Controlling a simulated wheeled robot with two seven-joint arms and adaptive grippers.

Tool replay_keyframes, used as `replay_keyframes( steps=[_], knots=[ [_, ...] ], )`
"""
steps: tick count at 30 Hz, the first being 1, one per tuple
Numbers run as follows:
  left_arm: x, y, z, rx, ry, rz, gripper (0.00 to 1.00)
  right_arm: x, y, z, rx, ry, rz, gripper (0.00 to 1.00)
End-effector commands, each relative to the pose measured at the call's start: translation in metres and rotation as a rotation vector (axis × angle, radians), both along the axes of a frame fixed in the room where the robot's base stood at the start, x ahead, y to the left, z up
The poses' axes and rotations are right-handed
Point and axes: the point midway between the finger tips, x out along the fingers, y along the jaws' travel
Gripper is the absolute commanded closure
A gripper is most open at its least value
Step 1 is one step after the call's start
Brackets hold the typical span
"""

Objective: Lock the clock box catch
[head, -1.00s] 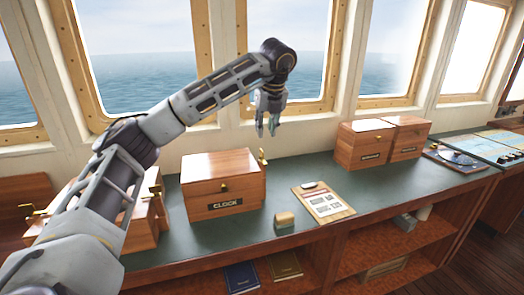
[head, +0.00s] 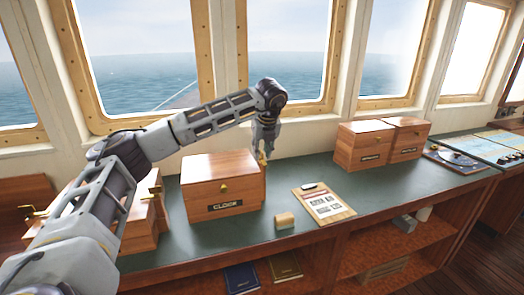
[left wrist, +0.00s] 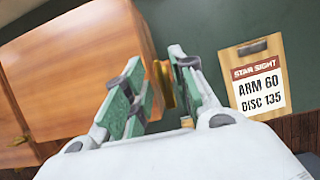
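The wooden clock box (head: 222,190), labelled CLOCK with a brass knob on its front, stands on the green counter with its lid down. Its brass catch (left wrist: 164,84) is on the box's right side; in the head view it is mostly hidden by my left gripper (head: 263,150). In the left wrist view my left gripper (left wrist: 158,62) has its green-padded fingers apart, one on each side of the catch. Whether either finger touches the catch I cannot tell. The box also fills the left of the left wrist view (left wrist: 75,65). My right gripper is not in view.
A clipboard (head: 325,204) and a small tan block (head: 284,220) lie right of the clock box. Two more wooden boxes (head: 362,147) stand farther right. Another wooden box (head: 145,222) is at left, partly behind my arm. Windows are behind the counter.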

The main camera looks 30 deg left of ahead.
Motion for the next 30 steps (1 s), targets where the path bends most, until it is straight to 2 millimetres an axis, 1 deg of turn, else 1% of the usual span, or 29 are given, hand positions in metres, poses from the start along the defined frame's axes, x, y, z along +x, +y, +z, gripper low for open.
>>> replay_keyframes(
  steps=[7, 8, 13, 14, 20, 30],
  knots=[
    [0.000, 0.000, 0.000, 0.000, 0.000, 0.000, 0.74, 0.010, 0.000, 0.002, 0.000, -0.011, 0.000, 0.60],
    [0.000, 0.000, 0.000, 0.000, 0.000, 0.000, 0.76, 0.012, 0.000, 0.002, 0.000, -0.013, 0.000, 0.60],
    [0.000, 0.000, 0.000, 0.000, 0.000, 0.000, 0.98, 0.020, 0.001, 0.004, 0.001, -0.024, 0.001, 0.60],
    [0.000, 0.000, 0.000, 0.000, 0.000, 0.000, 1.00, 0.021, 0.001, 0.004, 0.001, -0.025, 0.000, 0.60],
    [0.000, 0.000, 0.000, 0.000, 0.000, 0.000, 1.00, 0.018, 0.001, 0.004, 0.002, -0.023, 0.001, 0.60],
    [0.000, 0.000, -0.001, -0.001, 0.000, -0.041, 1.00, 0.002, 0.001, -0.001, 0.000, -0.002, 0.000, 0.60]
  ],
)
